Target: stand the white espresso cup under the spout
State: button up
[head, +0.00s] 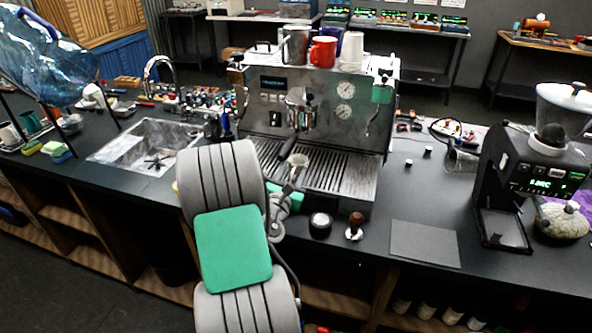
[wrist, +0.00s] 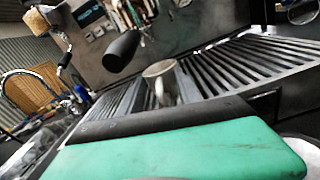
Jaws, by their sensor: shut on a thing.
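The small pale espresso cup (head: 298,160) shows over the drip tray (head: 345,177), low in front of the machine and near the portafilter handle. In the wrist view the cup (wrist: 162,80) stands beyond the dark edge of my gripper, its handle side towards me. My gripper (head: 289,184) is at the cup, shut on it; the fingertips are largely hidden. The portafilter handle (wrist: 122,50) is just above and left of the cup in the wrist view. The spout (head: 298,98) area is on the machine's front. I cannot tell whether the cup's base touches the tray.
The espresso machine (head: 318,85) carries a steel pitcher (head: 295,45), a red mug (head: 323,52) and a white cup (head: 351,50). A tamper (head: 355,224) and a dark round piece (head: 320,224) stand before the tray. A grinder (head: 535,165) stands right, a sink (head: 150,145) left.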

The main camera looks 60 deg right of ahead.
grip_shut()
jog(key=shift+r, duration=0.3)
jog(key=s+a+r+b, duration=0.1)
jog(key=s+a+b, duration=0.25)
jog(key=a, duration=1.45)
jog(key=w+a+f+n+t+y, duration=0.1)
jog(key=w+a+n+t+y, duration=0.25)
jog(key=w, duration=0.75)
jog(key=w+a+n+t+y, duration=0.1)
jog(key=w+a+n+t, duration=0.2)
jog(key=w+a+t, duration=0.5)
jog(key=w+a+f+n+t+y, duration=0.1)
jog(key=w+a+f+n+y, duration=0.1)
jog(key=a, duration=0.9)
jog(key=w+a+f+n+t+y, duration=0.1)
jog(key=w+a+n+y, duration=0.3)
jog(key=a, duration=0.8)
jog(key=w+f+y, duration=0.1)
jog(key=w+y, duration=0.1)
jog(key=w, duration=0.1)
jog(key=shift+w+b, duration=0.15)
jog(key=shift+b, duration=0.2)
